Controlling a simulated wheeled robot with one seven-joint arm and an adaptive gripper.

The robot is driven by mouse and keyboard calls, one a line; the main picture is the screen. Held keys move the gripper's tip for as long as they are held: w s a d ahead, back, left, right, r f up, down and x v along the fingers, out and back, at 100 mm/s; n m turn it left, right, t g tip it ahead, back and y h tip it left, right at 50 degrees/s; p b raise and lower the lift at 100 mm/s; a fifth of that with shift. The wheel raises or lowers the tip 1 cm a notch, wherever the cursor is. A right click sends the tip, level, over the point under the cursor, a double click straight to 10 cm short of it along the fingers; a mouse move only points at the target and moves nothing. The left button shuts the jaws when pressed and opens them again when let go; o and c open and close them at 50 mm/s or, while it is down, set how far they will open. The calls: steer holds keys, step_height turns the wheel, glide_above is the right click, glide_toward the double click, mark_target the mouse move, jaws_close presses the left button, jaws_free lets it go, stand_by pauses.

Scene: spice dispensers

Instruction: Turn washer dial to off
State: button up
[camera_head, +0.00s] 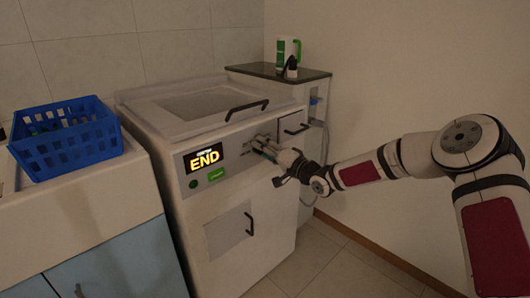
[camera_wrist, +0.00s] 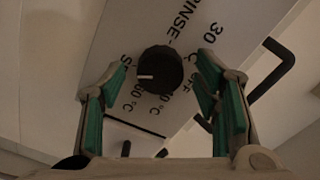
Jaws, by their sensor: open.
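The washer (camera_head: 240,215) stands in the middle of the head view, with a lit END display (camera_head: 204,158) on its front panel. In the wrist view, its round black dial (camera_wrist: 162,70) has a white mark at its left side, pointing left in the picture. Printed labels around it include RINSE, 30, 60 °C and a partly hidden OFF at its right. My gripper (camera_wrist: 165,74) is open, with one green-padded finger on each side of the dial and gaps between. My gripper (camera_head: 271,148) also shows at the panel in the head view, where it hides the dial.
A black lid handle (camera_head: 247,108) and door handle (camera_head: 250,224) stick out from the washer. A blue basket (camera_head: 66,140) sits on the counter at left. A dark-topped cabinet (camera_head: 278,72) at right holds a white and green container (camera_head: 288,52). Floor in front is clear.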

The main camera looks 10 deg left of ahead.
steer(key=shift+c, duration=0.6)
steer(key=c, duration=1)
steer(key=shift+c, duration=0.2)
steer(key=shift+n, duration=0.3)
